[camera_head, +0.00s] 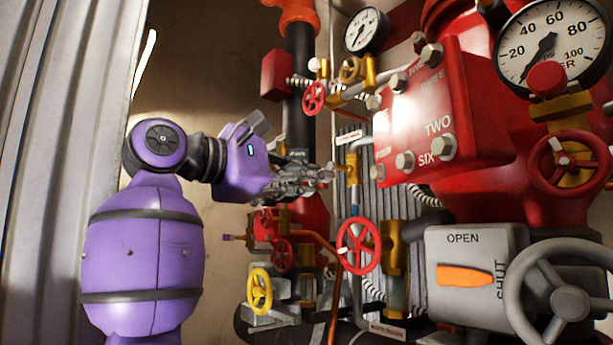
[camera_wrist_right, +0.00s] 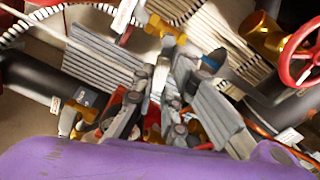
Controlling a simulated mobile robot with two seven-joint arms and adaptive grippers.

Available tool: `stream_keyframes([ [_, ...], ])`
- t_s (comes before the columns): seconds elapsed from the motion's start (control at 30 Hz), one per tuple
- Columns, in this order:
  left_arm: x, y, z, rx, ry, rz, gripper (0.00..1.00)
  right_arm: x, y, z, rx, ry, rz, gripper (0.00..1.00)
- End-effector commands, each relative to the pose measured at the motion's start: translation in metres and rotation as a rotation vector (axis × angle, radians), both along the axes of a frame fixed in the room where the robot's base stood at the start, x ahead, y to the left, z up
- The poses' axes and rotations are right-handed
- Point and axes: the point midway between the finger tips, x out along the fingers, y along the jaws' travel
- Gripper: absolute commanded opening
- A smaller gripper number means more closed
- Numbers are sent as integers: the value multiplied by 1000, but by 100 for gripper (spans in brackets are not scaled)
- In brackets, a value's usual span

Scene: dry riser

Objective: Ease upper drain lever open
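My right gripper (camera_head: 328,176) reaches in from the left at mid-height, with its grey fingers pointing right. The fingers also show in the right wrist view (camera_wrist_right: 170,85), where they overlap pipes and fittings, and their gap is hard to judge. A brass valve fitting (camera_head: 353,168) on a grey pipe stands just right of the fingertips; I cannot tell whether they touch. A brass fitting with a pale end (camera_wrist_right: 165,30) lies beyond the fingers in the wrist view. I cannot clearly pick out the upper drain lever; it may be hidden by the fingers. My left gripper is not in view.
Red handwheels (camera_head: 359,246) and a yellow handwheel (camera_head: 259,290) sit below the gripper. A dark vertical pipe (camera_head: 299,80) rises behind. Corrugated metal (camera_head: 55,130) lines the left.

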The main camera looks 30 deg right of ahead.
Motion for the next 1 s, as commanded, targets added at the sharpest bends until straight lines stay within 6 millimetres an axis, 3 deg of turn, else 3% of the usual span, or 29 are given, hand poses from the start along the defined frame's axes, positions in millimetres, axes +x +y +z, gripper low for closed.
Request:
stream_keyframes([
  [0.47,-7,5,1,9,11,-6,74,-2,1,-1,-5,66,1,0],
  [1.0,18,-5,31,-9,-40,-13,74,-15,0,-14,-39,512,2,0],
])
